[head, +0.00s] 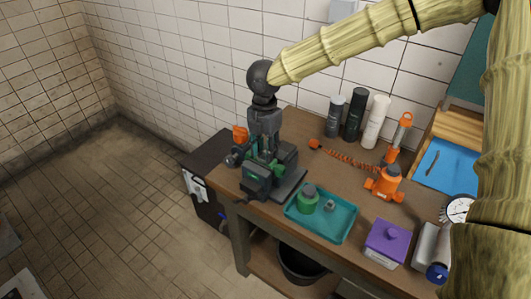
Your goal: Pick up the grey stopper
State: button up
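A small grey piece (329,206), which looks like the grey stopper, sits on the teal tray (331,232) near the front of the workbench. Left of it on the same tray stands a green jar (307,204) with a grey top. My gripper (262,156) points down from the dark wrist at the upper left of the bench, left of and behind the tray and apart from the grey piece. Its fingers overlap a dark green vise-like machine (257,186) in the picture. Their opening is too small and dark to make out.
Several bottles (354,115) stand at the wall. An orange lamp-like tool (385,182) with a coiled cord stands behind the tray. A purple-topped box (386,243) is right of it. A blue-lined wooden tray (450,166) lies far right. Bare wood shows mid-bench.

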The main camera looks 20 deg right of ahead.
grip_shut()
dwell(0.4)
